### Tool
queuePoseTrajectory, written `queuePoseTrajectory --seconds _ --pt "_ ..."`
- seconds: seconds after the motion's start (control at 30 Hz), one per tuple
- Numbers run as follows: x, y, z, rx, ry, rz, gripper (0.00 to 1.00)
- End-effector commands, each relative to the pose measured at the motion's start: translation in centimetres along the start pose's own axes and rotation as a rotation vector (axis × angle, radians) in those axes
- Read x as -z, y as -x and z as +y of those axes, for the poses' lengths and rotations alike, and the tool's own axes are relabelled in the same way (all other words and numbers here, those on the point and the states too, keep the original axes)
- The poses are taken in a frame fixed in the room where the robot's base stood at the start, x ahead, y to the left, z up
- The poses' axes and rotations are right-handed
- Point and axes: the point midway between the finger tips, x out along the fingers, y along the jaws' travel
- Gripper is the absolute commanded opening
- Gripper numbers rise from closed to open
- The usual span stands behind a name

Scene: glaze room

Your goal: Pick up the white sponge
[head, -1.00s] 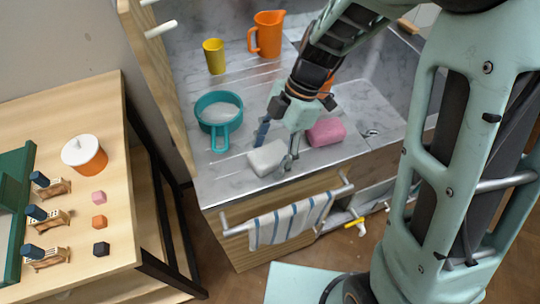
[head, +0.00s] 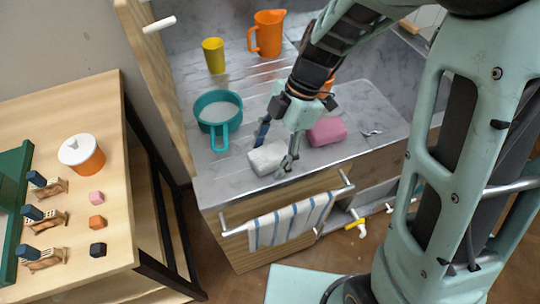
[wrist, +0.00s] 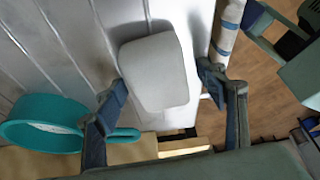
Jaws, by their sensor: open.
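The white sponge (head: 267,158) is a pale rounded block lying on the marble-patterned counter near its front edge. In the wrist view the sponge (wrist: 156,72) lies ahead of and partly between my fingers. My gripper (head: 276,150) is open, with one finger on each side of the sponge in the head view. In the wrist view my gripper (wrist: 162,95) shows a dark blue finger at the left and one at the right, with a gap to the left of the sponge. Whether the right finger touches it I cannot tell.
A pink sponge (head: 327,131) lies just right of my gripper. A teal strainer (head: 219,108) with its handle stands to the left. A yellow cup (head: 213,55) and orange jug (head: 267,33) stand behind. A striped towel (head: 290,221) hangs on the front rail.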

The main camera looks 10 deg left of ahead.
Motion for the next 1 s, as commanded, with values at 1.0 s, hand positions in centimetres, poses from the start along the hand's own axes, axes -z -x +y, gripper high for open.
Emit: queuePoseTrajectory --seconds 1.0 --pt "0.5 1.2 0.1 -0.003 0.003 0.000 0.29"
